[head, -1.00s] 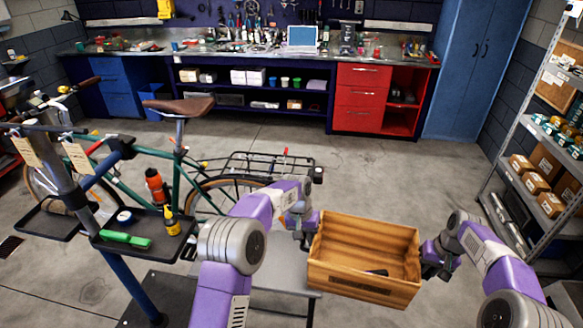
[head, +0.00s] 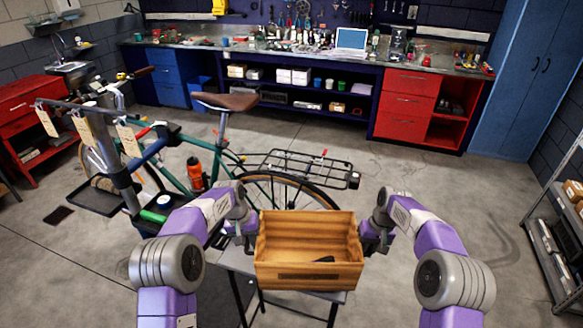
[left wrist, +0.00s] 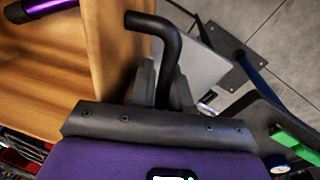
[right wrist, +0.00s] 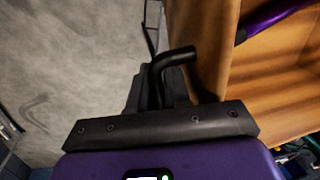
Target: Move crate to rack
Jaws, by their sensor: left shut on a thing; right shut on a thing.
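The open wooden crate (head: 308,280) is between my two grippers in the head view, about level, with a small dark item (head: 325,259) inside. My left gripper (head: 243,238) is shut on the black bent handle (left wrist: 158,28) at the crate's left side. My right gripper (head: 372,238) is shut on the matching handle (right wrist: 172,58) at the right side. The bike's black rear rack (head: 300,166) lies behind the crate, over the rear wheel, and looks empty. A gap shows between crate and rack in the picture.
A grey table (head: 235,262) shows under and left of the crate; I cannot tell whether they touch. The bike's saddle (head: 225,101) and an orange bottle (head: 194,173) are left. A metal shelf (head: 565,235) stands far right. Floor right of the rack is clear.

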